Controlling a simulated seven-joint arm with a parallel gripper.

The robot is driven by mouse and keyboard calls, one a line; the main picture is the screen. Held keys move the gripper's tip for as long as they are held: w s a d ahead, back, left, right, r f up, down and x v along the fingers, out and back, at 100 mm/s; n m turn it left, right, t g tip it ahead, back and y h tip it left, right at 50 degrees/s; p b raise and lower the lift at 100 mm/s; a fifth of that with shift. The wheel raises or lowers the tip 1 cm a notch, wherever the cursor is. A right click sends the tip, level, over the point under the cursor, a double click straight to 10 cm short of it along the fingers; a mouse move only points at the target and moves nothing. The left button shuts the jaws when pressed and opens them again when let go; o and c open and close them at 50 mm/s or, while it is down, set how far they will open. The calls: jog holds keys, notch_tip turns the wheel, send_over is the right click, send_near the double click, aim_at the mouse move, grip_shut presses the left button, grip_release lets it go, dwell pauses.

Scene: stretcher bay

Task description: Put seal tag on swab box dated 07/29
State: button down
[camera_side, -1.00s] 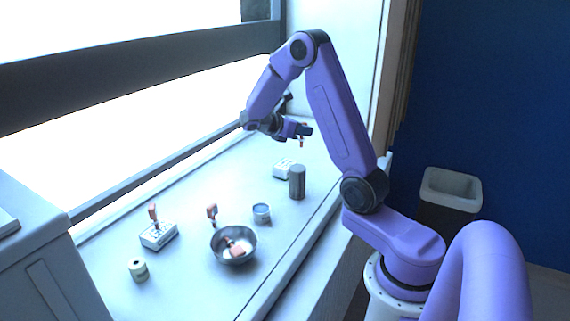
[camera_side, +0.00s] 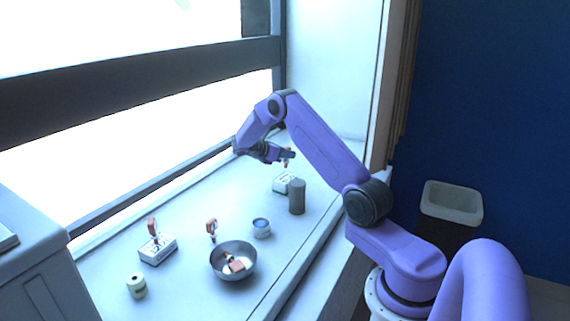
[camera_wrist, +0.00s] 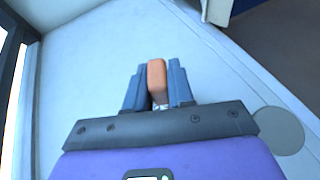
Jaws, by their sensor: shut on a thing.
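My gripper (camera_side: 286,156) is shut on an orange seal tag (camera_wrist: 156,75), which stands between the fingers in the wrist view. In the side view the gripper and tag are a little above a white swab box (camera_side: 282,184) at the far end of the counter; I cannot tell whether they touch. The print on both boxes is too small to read.
A grey cylinder (camera_side: 297,197) stands close beside the far box. A metal bowl (camera_side: 218,265) holds orange and white items. Another orange tag (camera_side: 211,226), a blue-topped tin (camera_side: 261,228) and a pale roll (camera_side: 136,286) stand on the counter. The window frame runs along the back.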

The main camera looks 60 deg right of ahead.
aim_at(285, 162)
jog(key=shift+w+d+f, duration=0.4)
jog(key=shift+f, duration=1.75)
jog(key=shift+f, duration=0.15)
jog(key=c, duration=1)
grip_release()
